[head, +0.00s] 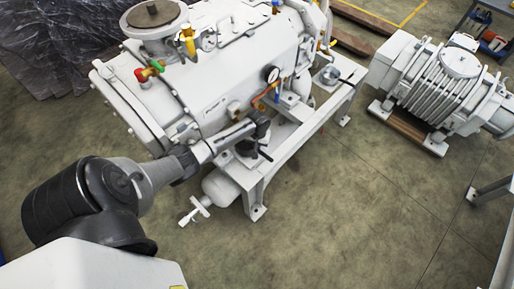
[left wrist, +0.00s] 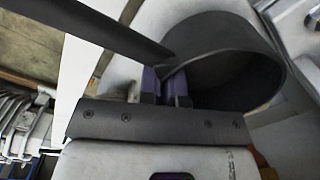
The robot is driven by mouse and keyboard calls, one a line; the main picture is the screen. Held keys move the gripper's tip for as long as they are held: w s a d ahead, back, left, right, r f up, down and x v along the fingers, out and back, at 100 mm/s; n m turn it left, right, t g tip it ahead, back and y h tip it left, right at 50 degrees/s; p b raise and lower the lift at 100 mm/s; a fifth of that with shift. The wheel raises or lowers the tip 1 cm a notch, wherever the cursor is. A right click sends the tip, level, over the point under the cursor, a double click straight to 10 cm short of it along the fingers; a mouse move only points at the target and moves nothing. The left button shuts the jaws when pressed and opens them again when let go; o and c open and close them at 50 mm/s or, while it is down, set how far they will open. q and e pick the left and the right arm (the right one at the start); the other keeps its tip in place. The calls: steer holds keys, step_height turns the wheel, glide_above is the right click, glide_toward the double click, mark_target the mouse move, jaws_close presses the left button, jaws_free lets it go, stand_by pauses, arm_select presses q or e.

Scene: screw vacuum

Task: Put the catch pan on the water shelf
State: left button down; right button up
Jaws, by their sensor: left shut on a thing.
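The catch pan is a dark grey round cup with a long flat handle. In the left wrist view the catch pan (left wrist: 225,38) fills the upper right, its handle running to the upper left. My left gripper (left wrist: 165,86) is shut on it where handle and cup meet. In the head view the left gripper (head: 244,131) is at the front of the white machine, and the small dark pan (head: 261,124) is at its tip, over the machine's white frame. I cannot tell whether the pan touches the frame. The water shelf may be the white ledge (head: 288,135) of this frame. My right gripper is out of view.
The large white vacuum pump (head: 205,85) with coloured valves and a gauge (head: 271,73) stands just behind the gripper. A white cylinder (head: 222,187) hangs below. A ribbed white pump (head: 455,82) stands on a pallet at right. The floor in front is clear.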

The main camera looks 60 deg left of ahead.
arm_select(q)
steer(key=shift+f+b, duration=0.45)
steer(key=shift+f, duration=0.5)
steer(key=shift+s+a+r, duration=0.1)
steer(key=shift+a+r, duration=0.05)
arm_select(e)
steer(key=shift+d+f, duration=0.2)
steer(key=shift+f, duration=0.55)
arm_select(q)
steer(key=shift+f, duration=0.2)
steer(key=c, duration=1.3)
jaws_free()
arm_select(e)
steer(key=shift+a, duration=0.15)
